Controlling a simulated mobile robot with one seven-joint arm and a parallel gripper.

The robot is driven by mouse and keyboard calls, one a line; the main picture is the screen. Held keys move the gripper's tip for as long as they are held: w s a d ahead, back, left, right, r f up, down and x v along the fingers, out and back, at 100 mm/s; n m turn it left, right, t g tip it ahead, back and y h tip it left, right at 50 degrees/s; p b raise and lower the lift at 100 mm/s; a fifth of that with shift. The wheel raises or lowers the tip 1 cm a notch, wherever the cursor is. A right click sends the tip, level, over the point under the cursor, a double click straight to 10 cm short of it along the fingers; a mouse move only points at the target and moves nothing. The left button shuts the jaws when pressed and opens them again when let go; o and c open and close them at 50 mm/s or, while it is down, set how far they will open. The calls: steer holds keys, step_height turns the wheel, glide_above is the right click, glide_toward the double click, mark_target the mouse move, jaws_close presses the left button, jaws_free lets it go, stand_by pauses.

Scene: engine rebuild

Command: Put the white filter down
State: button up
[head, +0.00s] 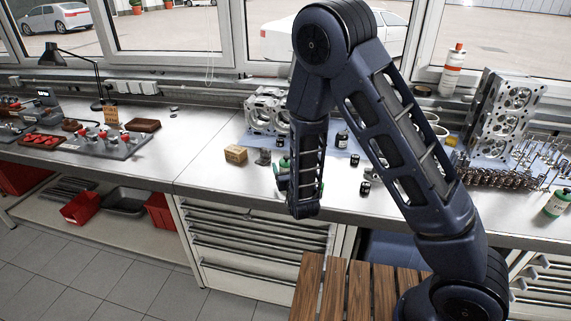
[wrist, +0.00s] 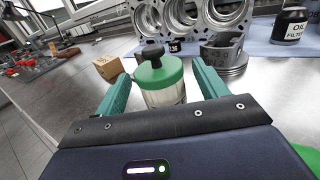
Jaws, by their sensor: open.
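My gripper (wrist: 161,88) is open, with its two teal fingers either side of a pale, see-through jar (wrist: 165,97) with a green lid and black knob. The jar stands upright on the metal bench; I cannot tell whether a finger touches it. In the head view my gripper is low over the bench and mostly hidden behind my arm. I cannot pick out a white filter for sure; the pale jar is the only light-coloured thing at the fingers. A black canister labelled oil filter (wrist: 290,26) stands at the back right.
A grey piston (wrist: 225,55) stands right of the jar, with an engine block (head: 264,110) behind. A small cardboard box (head: 236,154) is to the left. Dark small jars (head: 365,187) stand right of my gripper. The bench (head: 205,150) left of the box is clear.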

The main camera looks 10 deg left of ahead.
steer(key=shift+v, duration=2.2)
steer(key=shift+r, duration=0.1)
